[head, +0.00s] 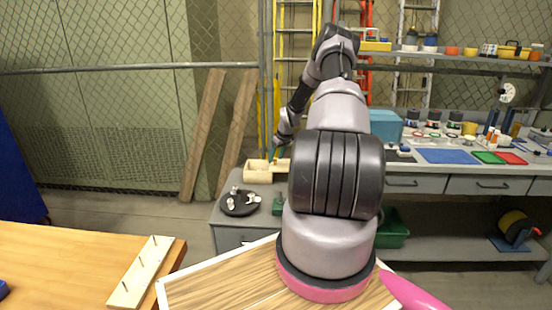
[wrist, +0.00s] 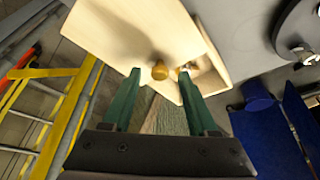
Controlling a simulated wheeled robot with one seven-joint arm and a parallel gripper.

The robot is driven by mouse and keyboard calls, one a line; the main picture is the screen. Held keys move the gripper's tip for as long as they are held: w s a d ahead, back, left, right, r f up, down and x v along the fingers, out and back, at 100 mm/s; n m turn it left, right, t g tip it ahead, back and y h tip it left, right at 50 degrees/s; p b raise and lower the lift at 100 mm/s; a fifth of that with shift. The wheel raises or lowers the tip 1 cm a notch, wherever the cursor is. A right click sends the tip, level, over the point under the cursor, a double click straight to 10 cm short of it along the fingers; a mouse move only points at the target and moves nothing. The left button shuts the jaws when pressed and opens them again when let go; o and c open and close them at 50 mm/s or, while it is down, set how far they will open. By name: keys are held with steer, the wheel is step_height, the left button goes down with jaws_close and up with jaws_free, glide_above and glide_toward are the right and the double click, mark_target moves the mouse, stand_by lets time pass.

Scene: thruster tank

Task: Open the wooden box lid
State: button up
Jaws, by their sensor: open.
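The pale wooden box (head: 257,174) stands on the grey bench, at the far end of my arm in the head view. An open part of the box (wrist: 212,72) shows to the right of the lid, with small things inside that are hard to make out. My gripper (wrist: 160,75) is open, its green fingertips on either side of the knob. I cannot tell whether they touch it. In the head view my gripper (head: 274,154) is small, over the box.
A round black tray (head: 240,205) with small metal parts sits in front of the box. A blue bin (head: 372,126) stands to the right on the bench. A yellow ladder (head: 296,45) stands behind. Bare bench top shows beside the box.

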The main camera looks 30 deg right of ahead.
mark_target(282, 168)
steer(key=v, duration=1)
steer(key=shift+r, duration=0.3)
steer(key=shift+s+r, duration=0.1)
steer(key=shift+s, duration=0.05)
steer(key=s+a+r+m+h, duration=0.1)
steer(key=s+a+r, duration=0.4)
steer(key=r, duration=0.4)
steer(key=s+a+r+m, duration=0.1)
steer(key=s+a+r, duration=0.2)
steer(key=a+r, duration=0.6)
steer(key=s+a+r+h, duration=0.1)
steer(key=s+a+r, duration=0.35)
steer(key=r, duration=0.55)
steer(key=s+a+r+m+t+y, duration=0.1)
steer(key=s+a, duration=0.3)
steer(key=s, duration=0.4)
steer(key=s+a+r+m+t+y, duration=0.1)
steer(key=s+a+r, duration=0.3)
steer(key=s, duration=0.4)
steer(key=s+a+r+m+y, duration=0.1)
steer(key=s+a+r+m, duration=0.1)
steer(key=s+a, duration=0.4)
steer(key=s+r, duration=0.1)
steer(key=s, duration=0.2)
steer(key=shift+r+t, duration=0.25)
steer(key=shift+t, duration=0.15)
